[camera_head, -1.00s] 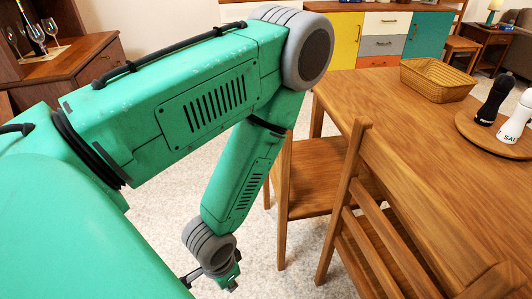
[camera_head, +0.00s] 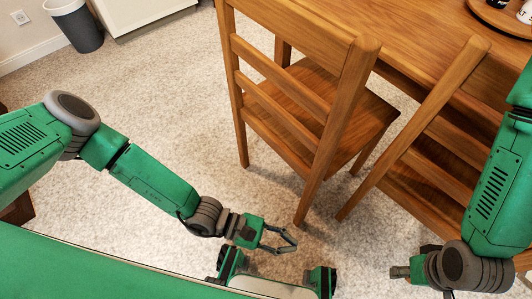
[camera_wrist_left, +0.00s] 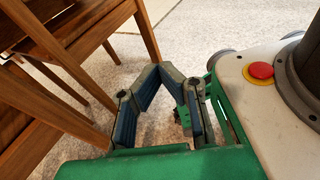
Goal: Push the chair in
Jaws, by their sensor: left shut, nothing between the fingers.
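A wooden chair (camera_head: 283,103) with a slatted back stands upright at the near side of the wooden table (camera_head: 420,30). Its back faces me and its seat (camera_head: 335,98) shows in front of the table edge. A second wooden chair (camera_head: 430,150) stands to its right, partly cut off by my right arm.
My base is at the bottom, close to the chair legs. Pale carpet (camera_head: 170,90) is clear to the left of the first chair. A grey bin (camera_head: 75,28) and a white cabinet (camera_head: 140,12) stand at the far left. A round wooden tray (camera_head: 505,15) sits on the table.

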